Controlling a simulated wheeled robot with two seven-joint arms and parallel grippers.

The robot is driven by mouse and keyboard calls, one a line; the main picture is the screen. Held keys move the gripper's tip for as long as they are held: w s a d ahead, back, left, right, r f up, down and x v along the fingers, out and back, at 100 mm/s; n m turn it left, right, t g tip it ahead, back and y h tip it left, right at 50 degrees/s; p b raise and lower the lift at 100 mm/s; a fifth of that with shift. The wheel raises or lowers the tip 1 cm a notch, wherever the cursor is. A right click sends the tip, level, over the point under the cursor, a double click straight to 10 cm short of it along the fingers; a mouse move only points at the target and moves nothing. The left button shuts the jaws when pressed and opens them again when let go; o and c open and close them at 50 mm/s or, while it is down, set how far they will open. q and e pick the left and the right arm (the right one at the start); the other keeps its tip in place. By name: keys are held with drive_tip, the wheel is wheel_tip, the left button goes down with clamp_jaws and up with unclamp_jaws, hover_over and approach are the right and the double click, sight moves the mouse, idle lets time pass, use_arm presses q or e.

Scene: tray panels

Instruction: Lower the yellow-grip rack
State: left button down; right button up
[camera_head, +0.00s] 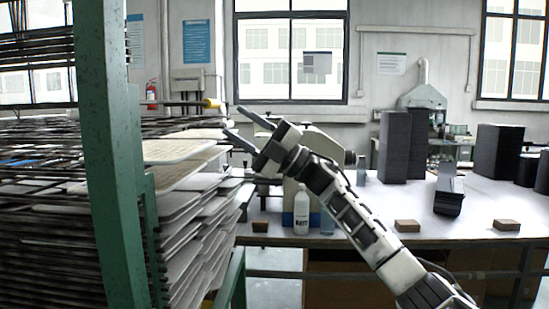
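The rack with the yellow grip (211,103) shows at the left, above a stack of racks with pale panels (185,150). The grip sits on the end of a thin dark bar that runs level to the left, with a clear gap between it and the panels below. My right gripper (234,121) reaches in from the lower right. Its two fingers are spread and nothing shows between them. Its fingertips are just right of and slightly below the yellow grip; I cannot tell the gap in depth. My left gripper is not in view.
A green post (112,150) stands in front of the stack and hides part of it. Behind my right arm is a white table (375,200) with a white bottle (301,210), dark stacks (393,147) and small brown blocks (407,226). A red extinguisher (151,93) is by the wall.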

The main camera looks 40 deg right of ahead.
drive_tip(key=b+v, duration=0.2)
drive_tip(key=v, duration=0.7)
drive_tip(key=shift+b, duration=0.35)
idle(0.4)
drive_tip(key=w+a+f+m+t+h, duration=0.15)
drive_tip(key=a+f+m+h, duration=0.35)
drive_tip(key=f, duration=0.5)
drive_tip(key=a+f+m+t+h, duration=0.2)
drive_tip(key=a+f+m+h, duration=0.15)
drive_tip(key=f+m, duration=0.45)
drive_tip(key=a+f+m+t+h, duration=0.1)
drive_tip(key=a+f+m+h, duration=0.25)
drive_tip(key=f, duration=0.85)
drive_tip(key=s+a+f+m+g+h, duration=0.1)
drive_tip(key=s+a+f+m+g, duration=0.3)
drive_tip(key=s+a+f, duration=0.3)
drive_tip(key=s+a+f+m+g+h, duration=0.2)
drive_tip(key=s+a+f+m+g, duration=0.3)
drive_tip(key=s+f, duration=1)
drive_tip(key=a, duration=0.3)
drive_tip(key=shift+a+m+h, duration=0.25)
drive_tip(key=shift+m+h, duration=0.05)
drive_tip(key=shift+m, duration=0.05)
